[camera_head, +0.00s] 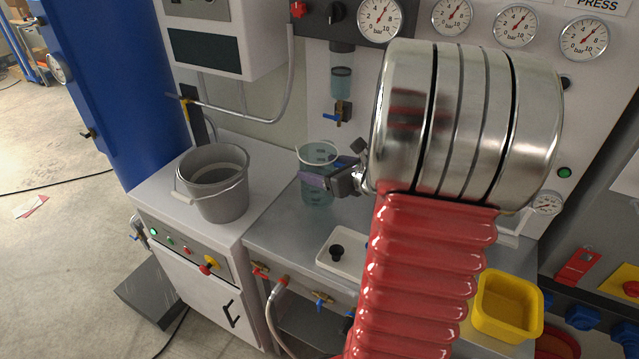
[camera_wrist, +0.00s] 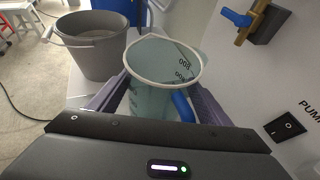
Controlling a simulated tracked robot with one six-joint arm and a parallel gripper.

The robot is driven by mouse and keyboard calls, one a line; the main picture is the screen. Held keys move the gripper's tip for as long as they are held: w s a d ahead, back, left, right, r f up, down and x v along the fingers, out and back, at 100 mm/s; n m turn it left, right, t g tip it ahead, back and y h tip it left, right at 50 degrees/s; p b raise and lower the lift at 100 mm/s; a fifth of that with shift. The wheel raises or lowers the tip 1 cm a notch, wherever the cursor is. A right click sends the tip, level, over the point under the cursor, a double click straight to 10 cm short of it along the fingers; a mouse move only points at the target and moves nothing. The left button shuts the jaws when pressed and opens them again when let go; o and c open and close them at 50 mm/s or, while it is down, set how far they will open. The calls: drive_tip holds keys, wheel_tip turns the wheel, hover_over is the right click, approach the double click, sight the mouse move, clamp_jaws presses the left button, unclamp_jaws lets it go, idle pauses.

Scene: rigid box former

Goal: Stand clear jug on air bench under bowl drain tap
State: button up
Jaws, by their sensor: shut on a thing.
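The clear jug (camera_head: 317,193), bluish with a pale rim and dark markings, is upright over the grey air bench (camera_head: 273,236). My gripper (camera_head: 322,181) is shut on the jug from the right. In the wrist view the jug (camera_wrist: 160,80) stands between the two purple finger pads, with its blue handle (camera_wrist: 183,106) near the right finger. The clear bowl (camera_head: 341,80) hangs on the panel, with its brass, blue-levered drain tap (camera_head: 343,111) above and slightly right of the jug's mouth. The tap also shows in the wrist view (camera_wrist: 250,20). I cannot tell whether the jug's base touches the bench.
A grey bucket (camera_head: 222,200) stands on the white cabinet to the left. A white tray with a black piece (camera_head: 345,262) lies on the bench in front of the jug. A yellow bin (camera_head: 506,306) is at the lower right.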

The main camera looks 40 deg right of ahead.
drive_tip(key=shift+f, duration=0.1)
drive_tip(key=shift+f, duration=1.9)
drive_tip(key=o, duration=1.1)
drive_tip(key=shift+s+r, duration=0.3)
drive_tip(key=shift+s, duration=0.25)
drive_tip(key=v, duration=1)
drive_tip(key=shift+s, duration=0.4)
